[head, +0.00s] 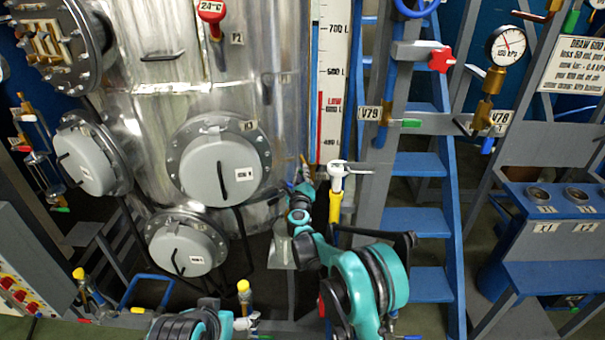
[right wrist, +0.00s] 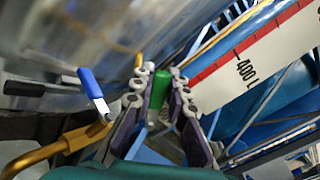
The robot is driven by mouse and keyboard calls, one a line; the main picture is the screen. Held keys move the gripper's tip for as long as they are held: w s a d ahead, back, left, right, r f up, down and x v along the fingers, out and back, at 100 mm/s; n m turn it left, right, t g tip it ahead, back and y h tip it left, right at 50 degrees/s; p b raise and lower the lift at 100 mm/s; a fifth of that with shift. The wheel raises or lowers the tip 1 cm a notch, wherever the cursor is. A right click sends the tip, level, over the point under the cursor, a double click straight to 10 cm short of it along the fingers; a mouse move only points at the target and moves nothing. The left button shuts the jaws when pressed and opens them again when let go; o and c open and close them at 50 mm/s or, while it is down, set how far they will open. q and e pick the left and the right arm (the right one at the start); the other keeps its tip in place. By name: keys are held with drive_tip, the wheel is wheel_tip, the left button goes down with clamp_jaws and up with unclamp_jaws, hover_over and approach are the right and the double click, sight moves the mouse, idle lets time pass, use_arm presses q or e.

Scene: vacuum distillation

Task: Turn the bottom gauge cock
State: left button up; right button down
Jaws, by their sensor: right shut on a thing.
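The right gripper (head: 305,172) is at the lower end of the level gauge scale (head: 330,90), beside the steel vessel. In the right wrist view its two fingers (right wrist: 158,90) are closed on a green handle (right wrist: 160,88), which appears to be the bottom gauge cock's handle. The cock's body is mostly hidden behind the fingers.
A blue-handled lever (right wrist: 92,88) and a brass pipe (right wrist: 50,150) are left of the right gripper in the wrist view. The steel vessel (head: 160,110) with grey round covers stands left. A blue ladder (head: 415,220) and a pressure gauge (head: 506,45) are right.

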drive_tip(key=c, duration=1.5)
unclamp_jaws()
drive_tip(key=shift+s, duration=0.1)
drive_tip(key=s, duration=1.1)
drive_tip(key=shift+s, duration=0.4)
